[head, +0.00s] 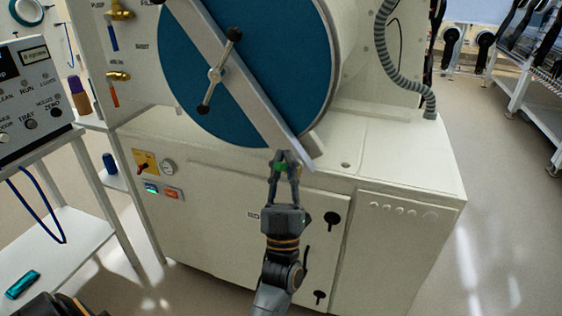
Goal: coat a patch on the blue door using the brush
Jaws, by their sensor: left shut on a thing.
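The blue door (187,75) is a large round disc on the front of a white cylinder, cut by the top of the head view. A grey metal bar (253,107) crosses it diagonally, with a black-knobbed cross handle at its middle. My left gripper (285,163) is just below the door's lower right edge, near the bar's lower end. It is shut on a small green thing, which looks like the brush (281,167). The fingers hide most of it, and I cannot tell whether it touches the door. My right gripper is not in view.
The white cabinet (230,220) stands under the cylinder, with black latches and a gauge. At left are a control panel (30,90) and a white table (70,240) bearing a teal object (22,284). Open floor lies at right, before a rack (525,95).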

